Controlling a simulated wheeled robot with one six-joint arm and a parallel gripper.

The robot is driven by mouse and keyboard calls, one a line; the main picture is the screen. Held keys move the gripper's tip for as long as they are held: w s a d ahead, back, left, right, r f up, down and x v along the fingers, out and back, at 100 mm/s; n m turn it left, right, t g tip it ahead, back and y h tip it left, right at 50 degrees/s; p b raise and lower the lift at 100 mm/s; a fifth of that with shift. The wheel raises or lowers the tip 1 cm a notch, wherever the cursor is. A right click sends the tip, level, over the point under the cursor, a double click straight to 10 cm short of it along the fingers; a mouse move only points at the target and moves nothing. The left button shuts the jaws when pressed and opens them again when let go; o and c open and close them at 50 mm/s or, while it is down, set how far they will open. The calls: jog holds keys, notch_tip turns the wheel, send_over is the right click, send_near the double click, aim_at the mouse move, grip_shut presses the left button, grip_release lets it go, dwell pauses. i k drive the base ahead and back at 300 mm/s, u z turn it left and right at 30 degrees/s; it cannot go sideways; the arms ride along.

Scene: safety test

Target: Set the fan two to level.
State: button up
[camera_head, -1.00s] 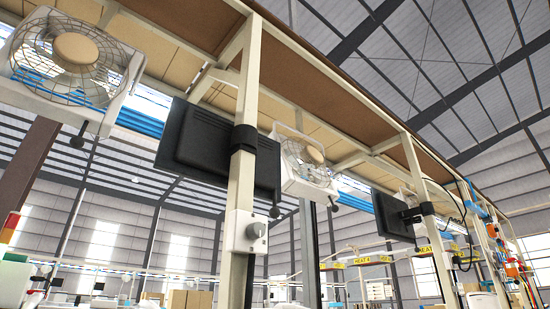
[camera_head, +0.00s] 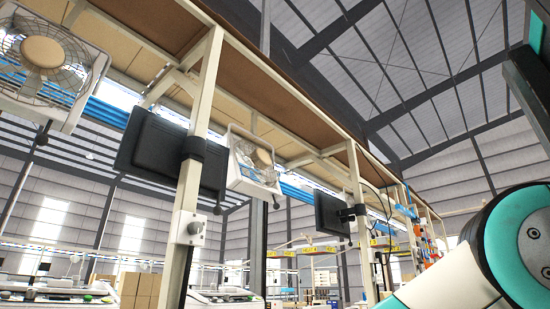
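A white wall box with a round grey knob (camera_head: 194,228) is fixed to the cream upright post, below the black monitor; the knob's markings are too small to read. A white caged fan (camera_head: 43,52) hangs under the overhead shelf at the upper left. Another white caged fan (camera_head: 262,158) hangs further back, right of the post. I cannot tell which fan the knob belongs to. My gripper is not in view. Part of my arm, with teal and white links, shows at the lower right, well apart from the knob box.
A black monitor (camera_head: 165,155) is clamped to the near post (camera_head: 203,105); another monitor (camera_head: 332,212) is further back. A brown shelf (camera_head: 270,85) runs overhead. Cardboard boxes (camera_head: 137,290) and white equipment (camera_head: 222,299) stand low down. Open air lies between my arm and the near post.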

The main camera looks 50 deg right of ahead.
aim_at(269, 191)
jog(key=k, duration=0.7)
jog(key=z, duration=1.05)
jog(key=i, duration=0.5)
